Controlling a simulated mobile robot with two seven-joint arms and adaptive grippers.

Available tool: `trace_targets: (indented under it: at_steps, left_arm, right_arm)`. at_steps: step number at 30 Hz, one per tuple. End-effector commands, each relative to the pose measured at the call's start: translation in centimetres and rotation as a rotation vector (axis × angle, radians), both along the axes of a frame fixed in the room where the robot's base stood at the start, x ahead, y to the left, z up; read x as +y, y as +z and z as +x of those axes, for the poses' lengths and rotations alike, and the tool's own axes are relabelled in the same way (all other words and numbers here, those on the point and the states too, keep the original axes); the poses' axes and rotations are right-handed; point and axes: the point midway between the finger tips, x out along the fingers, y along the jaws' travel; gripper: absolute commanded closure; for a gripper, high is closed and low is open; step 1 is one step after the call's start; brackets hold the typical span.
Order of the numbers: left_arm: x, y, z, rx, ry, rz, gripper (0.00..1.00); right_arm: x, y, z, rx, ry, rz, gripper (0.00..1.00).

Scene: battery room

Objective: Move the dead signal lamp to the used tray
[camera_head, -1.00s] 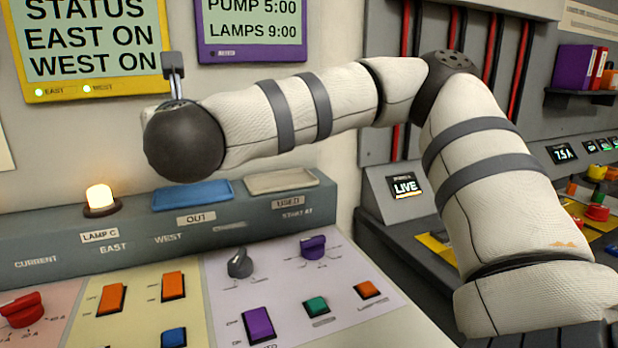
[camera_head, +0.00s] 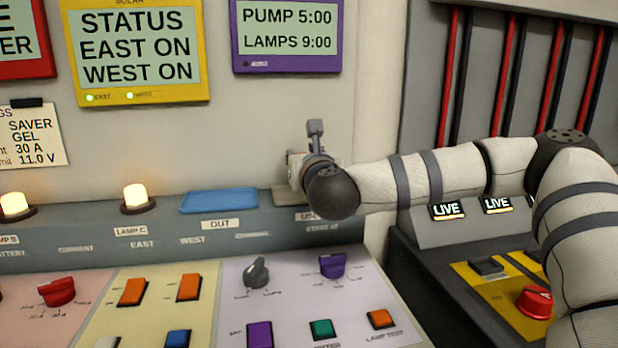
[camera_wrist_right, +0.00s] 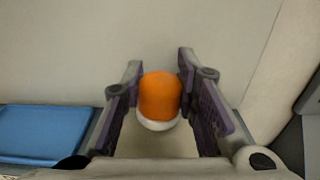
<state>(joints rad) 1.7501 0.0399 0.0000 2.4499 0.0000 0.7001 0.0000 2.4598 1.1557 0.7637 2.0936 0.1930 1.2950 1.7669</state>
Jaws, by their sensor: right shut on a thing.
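The signal lamp (camera_wrist_right: 160,97) is an unlit orange dome on a white base, upright between the fingers of my right gripper (camera_wrist_right: 160,75). The gripper is shut on it. In the head view my right gripper (camera_head: 298,165) is at the used tray, and its wrist hides the lamp. The used tray (camera_head: 283,198) is beige and sits on the console ledge, mostly covered by my wrist. In the right wrist view its beige surface shows below the lamp; I cannot tell whether they touch. My left gripper is in neither view.
The blue OUT tray (camera_head: 218,201) lies just left of the used tray and looks empty. Two lit lamps, lamp C (camera_head: 137,197) and lamp B (camera_head: 15,205), stand further left. Switches and knobs fill the sloped panel in front. The wall is close behind.

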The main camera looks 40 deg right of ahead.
Motion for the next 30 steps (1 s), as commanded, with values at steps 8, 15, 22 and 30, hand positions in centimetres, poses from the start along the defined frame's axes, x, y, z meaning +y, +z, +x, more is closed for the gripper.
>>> trace_targets:
  at_steps: [8,15,22,30]
  left_arm:
    - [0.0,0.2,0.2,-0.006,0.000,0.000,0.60]
    - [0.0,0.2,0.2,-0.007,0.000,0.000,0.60]
    - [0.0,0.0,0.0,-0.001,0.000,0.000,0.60]
    - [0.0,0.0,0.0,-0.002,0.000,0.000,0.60]
  right_arm:
    - [-1.4,-4.1,0.2,0.001,0.000,-0.002,1.00]
    - [-1.4,-4.7,0.2,-0.002,0.001,0.000,1.00]
    - [-1.4,-5.0,0.2,-0.002,0.001,0.000,0.61]
    - [-1.4,-5.0,0.2,-0.002,0.000,0.000,0.52]
